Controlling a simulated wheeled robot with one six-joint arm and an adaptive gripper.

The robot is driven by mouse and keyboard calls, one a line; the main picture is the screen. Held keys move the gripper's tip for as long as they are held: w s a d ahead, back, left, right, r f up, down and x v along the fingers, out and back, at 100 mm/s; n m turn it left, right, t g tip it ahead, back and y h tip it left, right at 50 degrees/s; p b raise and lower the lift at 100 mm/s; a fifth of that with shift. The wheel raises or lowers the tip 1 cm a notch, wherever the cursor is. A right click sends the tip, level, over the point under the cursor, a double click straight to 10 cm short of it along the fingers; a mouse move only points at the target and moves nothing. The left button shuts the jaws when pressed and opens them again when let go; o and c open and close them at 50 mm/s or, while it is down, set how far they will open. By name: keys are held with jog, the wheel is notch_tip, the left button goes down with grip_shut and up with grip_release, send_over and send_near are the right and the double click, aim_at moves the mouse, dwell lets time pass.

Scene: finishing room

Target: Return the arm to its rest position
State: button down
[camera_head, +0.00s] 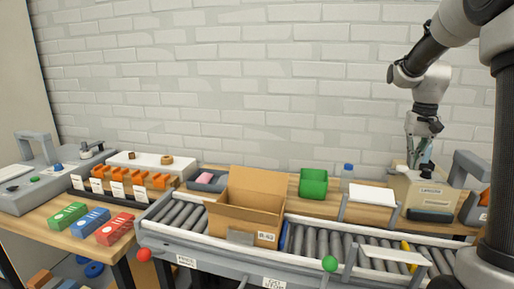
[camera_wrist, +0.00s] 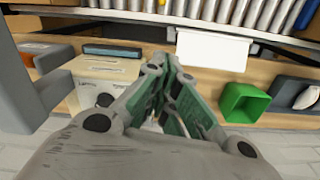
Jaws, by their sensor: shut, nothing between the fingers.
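My gripper (camera_head: 417,158) hangs from my raised arm at the right of the head view, in front of the brick wall and close to a beige box with a label (camera_head: 424,191). In the wrist view my gripper (camera_wrist: 165,95) has its fingers together, with nothing between them. The beige box also shows there (camera_wrist: 98,85), just left of the fingers. Whether the gripper touches the box cannot be told.
A conveyor (camera_head: 320,242) runs along the front with an open cardboard box (camera_head: 245,209) on it. Grey equipment (camera_head: 474,172) is at far right. The wall space above is clear.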

jog(key=s+a+r+n+t, duration=0.1)
jog(key=s+a, duration=0.2)
jog(key=s, duration=0.5)
jog(key=s+a+r+n+t, duration=0.1)
jog(key=s+a, duration=0.3)
jog(key=s, duration=0.5)
jog(key=s+a+r+n+t, duration=0.1)
jog(key=s+a+n+t, duration=0.1)
jog(key=s, duration=0.6)
jog(key=shift+s+a+r+n+t, duration=0.15)
jog(key=shift+a+r+n+t, duration=0.25)
jog(key=shift+a, duration=0.55)
jog(key=shift+f, duration=0.15)
